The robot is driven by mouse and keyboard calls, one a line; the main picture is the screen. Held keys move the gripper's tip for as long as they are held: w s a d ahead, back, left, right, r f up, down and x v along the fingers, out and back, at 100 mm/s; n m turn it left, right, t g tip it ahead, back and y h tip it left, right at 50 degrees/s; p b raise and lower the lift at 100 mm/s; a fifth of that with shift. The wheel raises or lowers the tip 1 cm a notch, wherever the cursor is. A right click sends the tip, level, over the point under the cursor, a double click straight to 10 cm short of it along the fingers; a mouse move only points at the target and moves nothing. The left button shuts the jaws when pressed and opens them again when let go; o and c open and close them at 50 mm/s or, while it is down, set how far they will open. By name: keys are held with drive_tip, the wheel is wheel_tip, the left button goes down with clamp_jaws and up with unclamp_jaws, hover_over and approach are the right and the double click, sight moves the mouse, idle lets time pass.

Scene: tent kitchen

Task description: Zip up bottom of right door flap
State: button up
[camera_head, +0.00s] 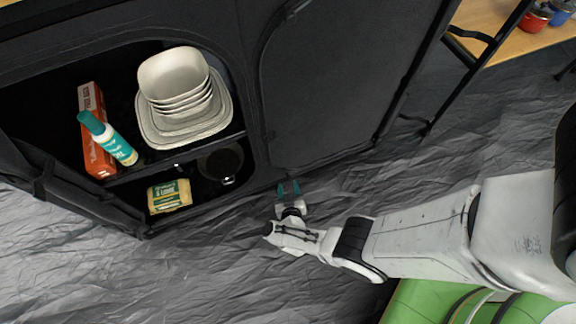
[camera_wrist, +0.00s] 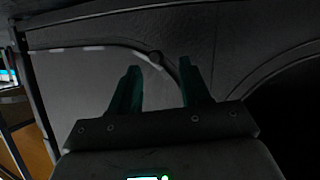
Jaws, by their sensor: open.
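The right door flap (camera_head: 335,80) is a dark fabric panel on the front of the black cabinet, with a curved seam along its edge. It hangs across its opening; how far its zip is shut I cannot tell. In the wrist view the flap's curved edge (camera_wrist: 80,49) crosses in front of my gripper (camera_wrist: 160,65). A small dark knob (camera_wrist: 155,57), possibly the zip pull, sits on that edge between the teal fingertips in the picture. My gripper also shows in the head view (camera_head: 289,187), near the flap's lower left corner. Its fingers are apart, with nothing clearly held.
The left compartment is open, with stacked bowls and plates (camera_head: 178,85), a spray bottle (camera_head: 108,137), a red box (camera_head: 97,160), a yellow package (camera_head: 169,197) and a dark pan (camera_head: 220,162). A wooden table (camera_head: 510,40) stands upper right. The crinkled grey floor (camera_head: 215,275) in front is clear.

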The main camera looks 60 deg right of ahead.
drive_tip(key=p+v, duration=0.3)
drive_tip(key=v, duration=0.5)
idle(0.4)
